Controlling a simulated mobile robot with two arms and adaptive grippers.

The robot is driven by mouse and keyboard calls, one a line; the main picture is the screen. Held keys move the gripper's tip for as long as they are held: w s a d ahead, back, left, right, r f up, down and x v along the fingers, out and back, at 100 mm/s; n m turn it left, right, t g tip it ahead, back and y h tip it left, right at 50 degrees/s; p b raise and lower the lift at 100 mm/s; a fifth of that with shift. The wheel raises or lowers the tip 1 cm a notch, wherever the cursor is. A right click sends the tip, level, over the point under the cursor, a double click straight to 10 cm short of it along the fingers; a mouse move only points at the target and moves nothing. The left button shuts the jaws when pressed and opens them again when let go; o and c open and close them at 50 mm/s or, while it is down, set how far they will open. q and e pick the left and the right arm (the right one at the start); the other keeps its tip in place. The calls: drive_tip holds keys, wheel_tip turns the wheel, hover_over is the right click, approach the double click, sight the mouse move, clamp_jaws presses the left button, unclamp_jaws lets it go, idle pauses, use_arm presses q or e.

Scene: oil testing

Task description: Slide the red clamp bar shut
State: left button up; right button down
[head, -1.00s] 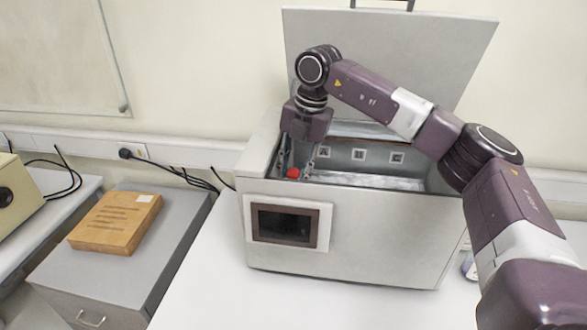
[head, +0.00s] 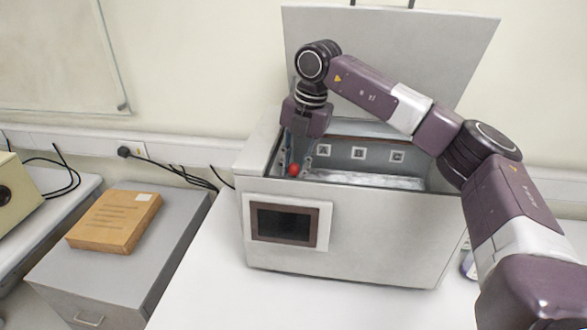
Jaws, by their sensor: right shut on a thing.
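The red clamp bar shows as a small red knob (head: 294,170) inside the open grey tester box (head: 370,225), near its left end. The rest of the bar is hidden by the front wall. My right gripper (head: 297,160) reaches down into the box from above and is shut on the red knob. Its fingertips are small and partly hidden. The box lid (head: 430,60) stands open at the back. My left gripper is not in view.
The back inner wall carries labels A (head: 327,150), B and C. A dark screen (head: 285,224) is on the box front. A brown package (head: 115,222) lies on the grey cabinet to the left. The white table left of the box is clear.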

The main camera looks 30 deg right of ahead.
drive_tip(key=shift+w+d, duration=0.65)
drive_tip(key=shift+w, duration=0.05)
drive_tip(key=c, duration=2.1)
unclamp_jaws()
drive_tip(key=shift+s+a+r, duration=0.15)
drive_tip(key=shift+o, duration=0.6)
drive_tip(key=shift+w+f, duration=0.2)
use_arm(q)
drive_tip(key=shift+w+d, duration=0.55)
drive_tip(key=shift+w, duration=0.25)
use_arm(e)
wheel_tip(320, 180, up, 12)
drive_tip(key=s+d, duration=0.1)
drive_tip(key=shift+s+d, duration=0.35)
drive_tip(key=shift+f, duration=0.15)
